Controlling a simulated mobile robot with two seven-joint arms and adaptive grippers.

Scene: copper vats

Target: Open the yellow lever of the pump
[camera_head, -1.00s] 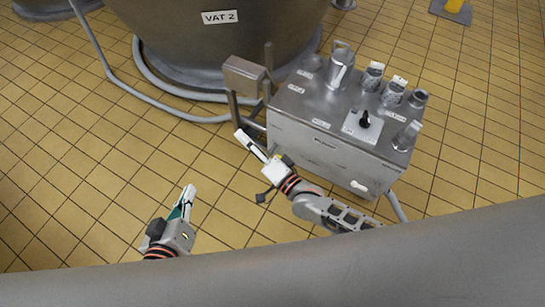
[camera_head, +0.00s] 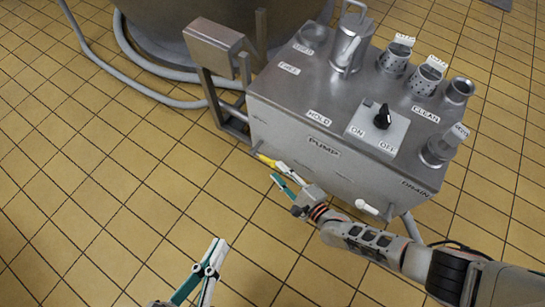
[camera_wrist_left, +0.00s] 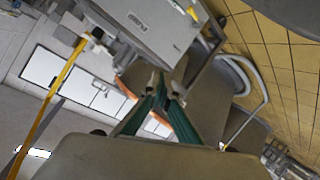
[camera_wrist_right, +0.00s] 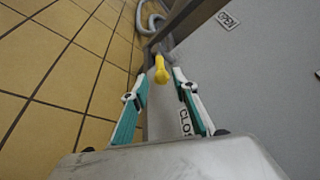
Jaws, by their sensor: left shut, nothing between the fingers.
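The pump (camera_head: 340,140) is a grey metal box with a labelled top and a front marked PUMP. Its yellow lever (camera_head: 267,160) sticks out low at the left end of the front face. My right gripper (camera_head: 284,180) is beside the lever, its fingers apart. In the right wrist view the yellow lever (camera_wrist_right: 161,72) shows at the gap between the fingertips of my right gripper (camera_wrist_right: 162,88), which are not closed on it. A partly hidden label starting CLO lies by the right finger. My left gripper (camera_head: 218,245) is shut and empty over the floor, left of the pump.
An OPEN label (camera_wrist_right: 228,20) is farther along the pump face. A white handle (camera_head: 367,207) sticks out near DRAIN. A metal box on posts (camera_head: 213,47) stands left of the pump. Grey hoses (camera_head: 150,88) run by the vat (camera_head: 180,25).

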